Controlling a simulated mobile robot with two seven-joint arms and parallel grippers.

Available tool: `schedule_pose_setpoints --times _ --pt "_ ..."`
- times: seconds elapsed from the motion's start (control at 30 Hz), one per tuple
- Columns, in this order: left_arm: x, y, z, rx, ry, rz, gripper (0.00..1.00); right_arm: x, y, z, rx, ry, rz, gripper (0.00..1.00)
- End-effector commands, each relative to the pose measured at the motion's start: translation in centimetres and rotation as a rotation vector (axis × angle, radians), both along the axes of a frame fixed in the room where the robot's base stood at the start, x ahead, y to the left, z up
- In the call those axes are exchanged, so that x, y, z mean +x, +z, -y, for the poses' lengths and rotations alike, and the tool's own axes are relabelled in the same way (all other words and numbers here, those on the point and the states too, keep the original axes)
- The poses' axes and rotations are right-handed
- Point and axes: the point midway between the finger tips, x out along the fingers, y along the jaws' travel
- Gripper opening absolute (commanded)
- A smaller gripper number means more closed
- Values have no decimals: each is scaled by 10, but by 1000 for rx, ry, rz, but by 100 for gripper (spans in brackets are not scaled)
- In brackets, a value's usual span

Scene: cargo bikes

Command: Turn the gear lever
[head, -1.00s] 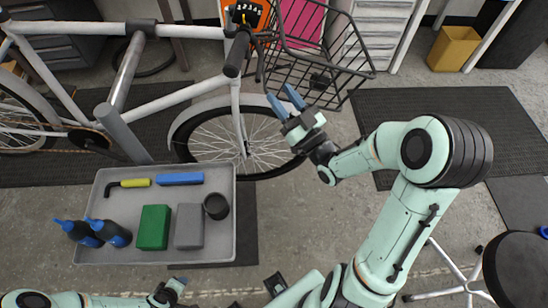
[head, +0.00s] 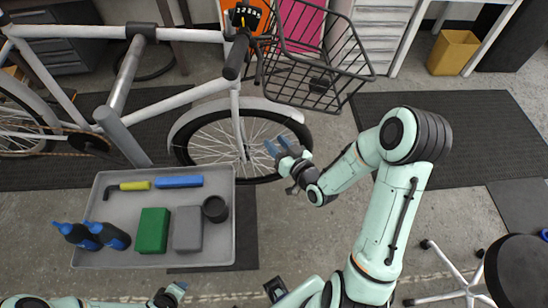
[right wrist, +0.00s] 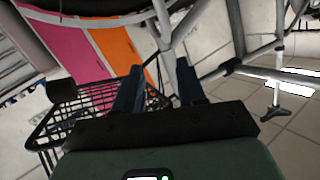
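The bike's handlebar (head: 236,58) is at the top centre of the head view. A dark gear unit with yellow digits (head: 245,15) sits on it; the lever itself is too small to make out. My right gripper (head: 277,145) is open and empty, over or near the front wheel (head: 215,140), below and right of the handlebar in the picture. Its two blue fingers stand apart in the right wrist view (right wrist: 158,90). My left gripper (head: 172,294) is at the bottom edge, only partly seen, far from the handlebar.
A black wire basket (head: 320,85) is mounted right of the handlebar, close to my right gripper. A grey tray (head: 225,250) at lower left holds bottles, blocks, a cup and tools. A stool (head: 520,265) stands at lower right.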

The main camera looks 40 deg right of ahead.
Motion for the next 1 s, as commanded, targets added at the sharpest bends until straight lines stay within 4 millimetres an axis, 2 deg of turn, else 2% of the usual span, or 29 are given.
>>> schedule_pose_setpoints --times 0.1,0.3,0.47,0.73,0.77,0.8,0.87,1.0 --pt "0 0 0 0 0 0 43 -2 -21 -7 32 5 -66 40" --pt "0 0 0 0 0 0 43 -5 -45 -15 66 10 -145 40" --pt "0 1 0 0 0 0 43 -7 -53 -17 77 10 -171 40" --pt "0 1 0 0 0 0 43 -7 -54 -17 78 10 -174 40" --pt "0 1 0 0 0 0 43 -7 -54 -17 78 10 -174 34" --pt "0 1 0 0 0 0 43 -7 -53 -17 80 9 -172 20" --pt "-1 1 1 -2 -1 -4 43 -5 -50 -15 95 5 -160 1" --pt "-11 1 7 -16 -14 -35 43 4 -23 0 220 -17 -76 0"
